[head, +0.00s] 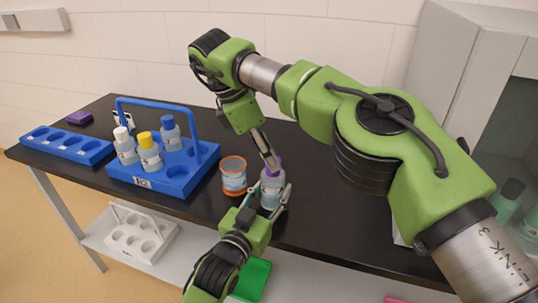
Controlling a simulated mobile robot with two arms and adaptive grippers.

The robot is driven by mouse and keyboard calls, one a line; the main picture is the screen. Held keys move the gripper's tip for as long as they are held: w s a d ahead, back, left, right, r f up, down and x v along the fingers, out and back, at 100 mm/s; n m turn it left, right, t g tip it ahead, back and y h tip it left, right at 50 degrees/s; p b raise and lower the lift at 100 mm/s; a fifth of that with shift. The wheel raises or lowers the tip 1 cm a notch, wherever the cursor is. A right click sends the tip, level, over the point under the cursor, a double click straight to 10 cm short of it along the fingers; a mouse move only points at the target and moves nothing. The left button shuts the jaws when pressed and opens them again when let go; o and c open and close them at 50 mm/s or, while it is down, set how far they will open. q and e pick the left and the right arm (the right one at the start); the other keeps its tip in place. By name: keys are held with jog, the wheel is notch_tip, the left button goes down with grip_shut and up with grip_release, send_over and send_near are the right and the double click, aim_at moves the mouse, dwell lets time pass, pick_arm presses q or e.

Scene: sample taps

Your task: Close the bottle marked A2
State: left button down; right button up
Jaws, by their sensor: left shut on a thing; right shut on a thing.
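A pale bottle (272,191) stands upright near the front edge of the black table, with a purple cap (276,164) at its top. Its marking is too small to read here. My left gripper (269,202) is shut around the bottle's body from the front. My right gripper (272,161) comes down from above and is shut on the purple cap, partly covering it. I cannot tell how far the cap is seated on the neck.
An orange-rimmed jar (233,178) stands just left of the bottle. A blue carrier (193,178) with white-, yellow- and blue-capped bottles is further left, beside a blue rack (65,146) and a purple object (79,118). A white rack (140,238) is on the lower shelf.

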jog(key=o, duration=0.7)
jog(key=shift+r, duration=2.25)
jog(key=shift+c, duration=0.2)
